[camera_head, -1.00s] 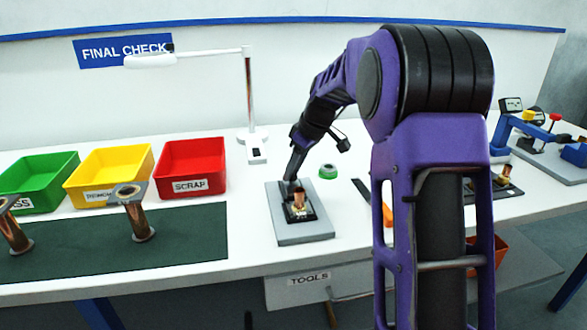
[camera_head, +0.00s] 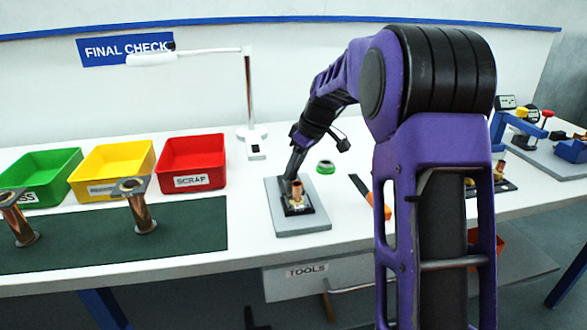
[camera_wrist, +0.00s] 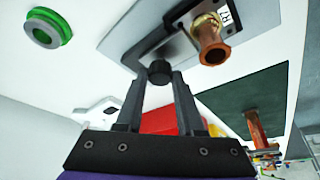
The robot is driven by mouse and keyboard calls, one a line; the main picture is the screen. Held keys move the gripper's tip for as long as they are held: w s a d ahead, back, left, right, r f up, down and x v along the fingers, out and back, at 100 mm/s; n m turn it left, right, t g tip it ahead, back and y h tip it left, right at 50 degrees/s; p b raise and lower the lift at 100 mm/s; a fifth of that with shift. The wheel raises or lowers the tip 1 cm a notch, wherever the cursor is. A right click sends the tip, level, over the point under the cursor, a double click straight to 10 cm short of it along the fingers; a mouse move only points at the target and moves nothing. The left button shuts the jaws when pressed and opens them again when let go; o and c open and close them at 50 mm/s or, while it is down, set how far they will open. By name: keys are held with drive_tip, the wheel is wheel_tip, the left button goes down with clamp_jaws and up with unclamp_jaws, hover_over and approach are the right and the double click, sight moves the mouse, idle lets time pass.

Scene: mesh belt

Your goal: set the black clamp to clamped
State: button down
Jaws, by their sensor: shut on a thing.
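The black clamp (camera_wrist: 152,45) is mounted on a grey plate (camera_wrist: 118,42) beside a copper tube with a brass collar (camera_wrist: 211,42). My gripper (camera_wrist: 160,76) is shut on the clamp's round black handle end (camera_wrist: 160,71) in the wrist view. In the head view my gripper (camera_head: 291,182) reaches down to the left of the upright copper tube (camera_head: 297,190), and the grey plate (camera_head: 290,228) lies on the white table. My gripper and arm partly hide the clamp there, so I cannot tell its lever angle.
A green ring (camera_head: 325,167) lies behind the plate. A black and orange tool (camera_head: 375,203) lies right of it, partly behind my arm. Green, yellow and red (camera_head: 191,162) bins stand left, and a lamp (camera_head: 250,100) stands behind.

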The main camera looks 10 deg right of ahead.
drive_tip(key=shift+s+f, duration=0.1)
drive_tip(key=shift+s, duration=0.1)
drive_tip(key=c, duration=0.5)
unclamp_jaws()
drive_tip(key=p+v, duration=0.3)
drive_tip(key=v, duration=1.4)
drive_tip(key=shift+w+r, duration=0.1)
drive_tip(key=shift+r, duration=0.25)
